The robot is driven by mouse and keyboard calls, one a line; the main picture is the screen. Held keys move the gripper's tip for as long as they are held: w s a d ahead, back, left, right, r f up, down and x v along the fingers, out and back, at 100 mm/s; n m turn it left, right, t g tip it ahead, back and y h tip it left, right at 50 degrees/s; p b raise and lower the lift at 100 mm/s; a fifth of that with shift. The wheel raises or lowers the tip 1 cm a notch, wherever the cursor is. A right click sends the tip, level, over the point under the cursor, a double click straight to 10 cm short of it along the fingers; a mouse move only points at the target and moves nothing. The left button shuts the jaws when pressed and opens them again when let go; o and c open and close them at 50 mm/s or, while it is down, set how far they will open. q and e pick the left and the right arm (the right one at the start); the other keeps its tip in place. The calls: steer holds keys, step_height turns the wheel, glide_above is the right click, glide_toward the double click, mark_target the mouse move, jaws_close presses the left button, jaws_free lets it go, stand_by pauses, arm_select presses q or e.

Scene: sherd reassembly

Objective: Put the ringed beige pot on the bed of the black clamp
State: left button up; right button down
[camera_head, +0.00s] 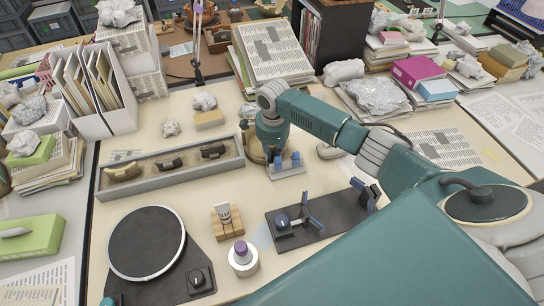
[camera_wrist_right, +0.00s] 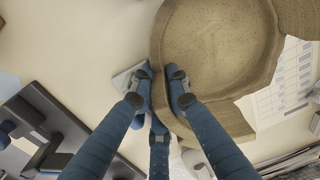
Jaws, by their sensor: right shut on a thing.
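The beige pot (camera_head: 255,153) stands or hangs just under my right gripper (camera_head: 284,163) in the head view, partly hidden by it. In the right wrist view the pot (camera_wrist_right: 215,45) is a round, speckled bowl with a broken, uneven rim. There the blue fingers of my right gripper (camera_wrist_right: 161,82) are shut on its near wall, one finger on each side. I cannot tell whether its base touches the table. The black clamp (camera_head: 335,224), a dark plate with blue uprights, lies nearer than the pot and to the right. My left gripper is not in view.
A black turntable (camera_head: 147,243), a wooden block (camera_head: 228,222) and a white jar with a purple top (camera_head: 243,258) stand in front.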

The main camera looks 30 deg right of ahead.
steer(key=shift+w, duration=0.1)
steer(key=c, duration=2.1)
jaws_free()
steer(key=shift+f, duration=0.15)
steer(key=o, duration=0.4)
